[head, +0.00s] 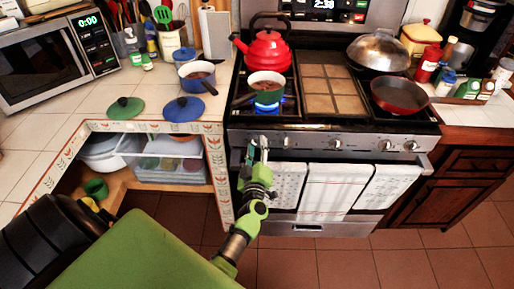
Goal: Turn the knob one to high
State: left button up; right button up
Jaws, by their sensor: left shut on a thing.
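The stove (320,139) stands at centre, with a row of knobs along its steel front panel. My left gripper (261,147) is at the left end of this row, its fingers shut on the leftmost knob, which they mostly hide. The knob's exact angle cannot be read. Another knob (284,141) is just right of the gripper, and others (335,144) sit further right. A blue flame (267,105) burns on the front left burner under a small green pot (267,84). My right gripper is not in view.
A red kettle (268,50) stands on the rear left burner. A red pan (399,94) and a covered pan (378,50) are on the right burners. Towels (333,190) hang on the oven handle below the panel. A blue pot (197,75) stands on the left counter.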

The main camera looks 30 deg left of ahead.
pick_arm(q)
jog(key=shift+f, duration=0.1)
dwell(0.4)
jog(key=o, duration=1.1)
